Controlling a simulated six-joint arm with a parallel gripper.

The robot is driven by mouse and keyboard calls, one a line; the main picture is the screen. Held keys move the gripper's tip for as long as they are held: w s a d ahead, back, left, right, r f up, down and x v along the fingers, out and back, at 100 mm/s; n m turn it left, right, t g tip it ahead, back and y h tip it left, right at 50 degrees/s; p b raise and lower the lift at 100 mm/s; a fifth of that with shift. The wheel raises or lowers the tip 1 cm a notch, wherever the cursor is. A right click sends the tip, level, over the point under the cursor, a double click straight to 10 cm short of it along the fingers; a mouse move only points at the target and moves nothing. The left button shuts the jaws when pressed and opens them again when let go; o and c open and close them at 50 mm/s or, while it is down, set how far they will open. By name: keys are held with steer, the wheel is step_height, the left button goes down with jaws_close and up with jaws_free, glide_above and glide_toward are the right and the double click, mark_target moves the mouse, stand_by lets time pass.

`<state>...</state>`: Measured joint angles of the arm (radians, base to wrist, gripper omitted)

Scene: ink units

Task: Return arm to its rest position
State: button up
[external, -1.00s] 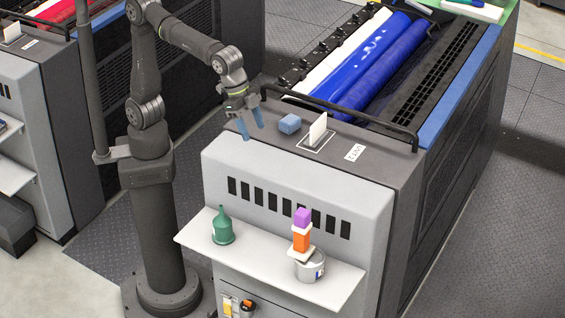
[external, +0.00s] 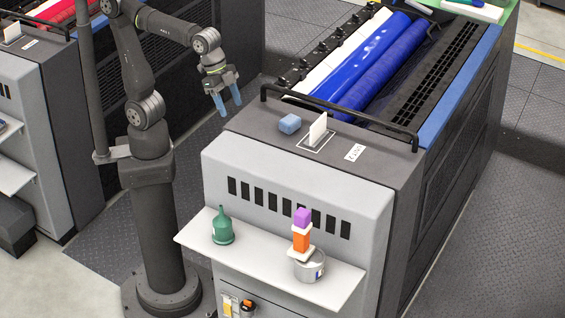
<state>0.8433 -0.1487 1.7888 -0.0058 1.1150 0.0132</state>
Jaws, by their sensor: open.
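My gripper (external: 228,106) is open and empty, with its blue fingers pointing down. It hangs at the left back corner of the ink unit's dark top (external: 262,125), left of the light blue block (external: 290,124). Nothing is between the fingers. My arm is bent, with the upper arm leaning left and the forearm reaching right.
A white card (external: 318,129) stands upright on the top in a marked outline. A black rail (external: 345,114) fronts the blue rollers (external: 365,55). On the lower shelf (external: 335,287) are a green funnel (external: 222,229) and a metal can (external: 309,266) with orange and purple pieces above it.

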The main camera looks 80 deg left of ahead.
steer(key=shift+s+a+f, duration=0.1)
steer(key=shift+s+a, duration=0.1)
steer(key=shift+a, duration=0.25)
steer(key=shift+s+a+f, duration=0.1)
steer(key=shift+s+a, duration=0.05)
steer(key=shift+a, duration=0.25)
steer(key=shift+o, duration=0.4)
